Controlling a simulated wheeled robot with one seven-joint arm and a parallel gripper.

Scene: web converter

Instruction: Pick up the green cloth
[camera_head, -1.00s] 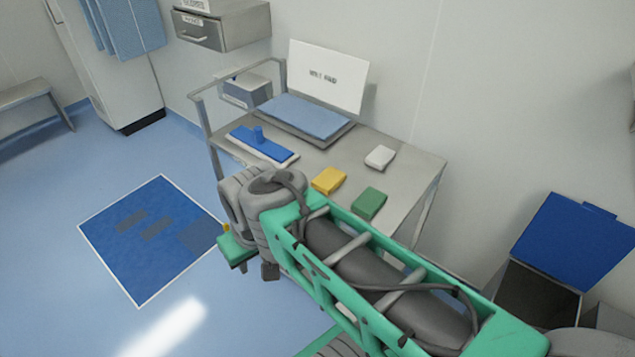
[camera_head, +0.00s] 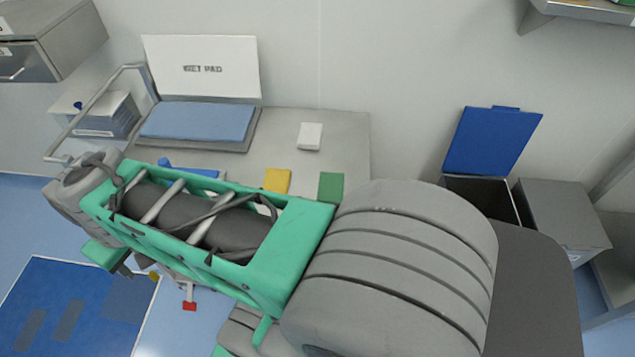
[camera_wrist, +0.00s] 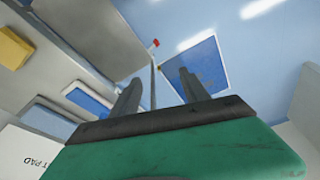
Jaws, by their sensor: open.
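The green cloth (camera_head: 330,187) is a small folded block at the front right of the steel cart top (camera_head: 345,140), right of the yellow cloth (camera_head: 277,181). My arm hides the cart's front edge near it. My gripper (camera_wrist: 160,90) is open and empty, its two fingers apart in the wrist view. In the head view it is at the lower left, beyond the cart's front, well left of the green cloth. The wrist view shows the yellow cloth (camera_wrist: 14,48) at its left edge; I cannot make out the green cloth there.
A white cloth (camera_head: 310,136) lies behind the yellow one. A blue-pad tray (camera_head: 197,122) with a raised white lid and a partly hidden blue mop head (camera_head: 190,170) are on the left. A bin with an open blue lid (camera_head: 491,140) stands right of the cart. A floor mat (camera_head: 70,310) lies lower left.

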